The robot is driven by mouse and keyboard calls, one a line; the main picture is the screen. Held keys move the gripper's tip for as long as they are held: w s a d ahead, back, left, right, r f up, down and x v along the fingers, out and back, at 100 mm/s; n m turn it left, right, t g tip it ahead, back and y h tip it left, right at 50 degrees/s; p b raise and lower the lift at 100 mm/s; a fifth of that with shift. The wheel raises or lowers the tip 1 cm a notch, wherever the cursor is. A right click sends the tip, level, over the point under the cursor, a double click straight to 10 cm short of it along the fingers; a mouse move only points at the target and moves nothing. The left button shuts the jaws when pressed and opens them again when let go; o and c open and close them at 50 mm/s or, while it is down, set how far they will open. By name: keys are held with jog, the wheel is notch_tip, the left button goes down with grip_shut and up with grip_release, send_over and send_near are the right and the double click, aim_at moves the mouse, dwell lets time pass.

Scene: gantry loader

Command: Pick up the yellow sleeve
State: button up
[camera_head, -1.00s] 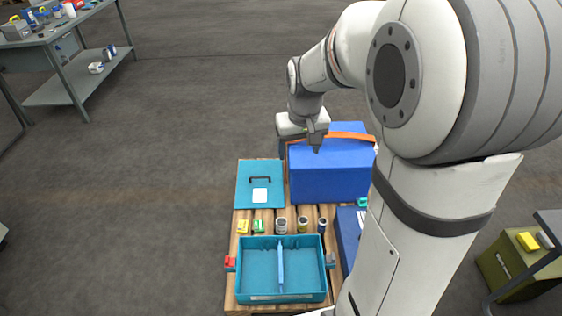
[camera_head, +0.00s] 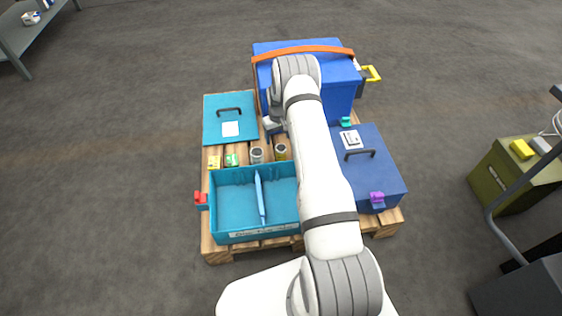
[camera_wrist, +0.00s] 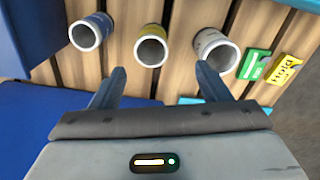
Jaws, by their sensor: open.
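The yellow sleeve (camera_head: 281,154) is a short hollow cylinder standing on the wooden pallet, just behind the teal bin. In the wrist view the yellow sleeve (camera_wrist: 151,33) shows its pale open end, near the top middle. My gripper (camera_wrist: 160,73) is open and empty. Its two fingers point toward the sleeve row, with the yellow sleeve lying ahead of the gap between them, apart from both. In the head view my gripper (camera_head: 271,131) is partly hidden by my arm, above the pallet behind the sleeve.
A grey sleeve (camera_wrist: 216,47) and a blue sleeve (camera_wrist: 92,31) flank the yellow one. Green (camera_head: 232,159) and yellow (camera_head: 214,162) blocks stand left. A divided teal bin (camera_head: 234,204), teal lid (camera_head: 214,129), tall blue box (camera_head: 341,97) and blue case (camera_head: 374,166) surround the row.

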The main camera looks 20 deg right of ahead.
aim_at(280, 148)
jog(key=f, duration=0.2)
jog(key=f+b, duration=0.1)
jog(key=f, duration=0.3)
jog(key=shift+d+f+b, duration=0.3)
jog(key=shift+f, duration=0.1)
jog(key=f+b, duration=0.1)
jog(key=f, duration=0.2)
jog(key=f+b, duration=0.1)
jog(key=f, duration=0.1)
jog(key=shift+d+b, duration=0.35)
jog(key=shift+r, duration=0.1)
jog(key=shift+c, duration=0.3)
jog(key=c, duration=1.2)
jog(key=shift+c, duration=0.3)
jog(key=shift+r, duration=0.1)
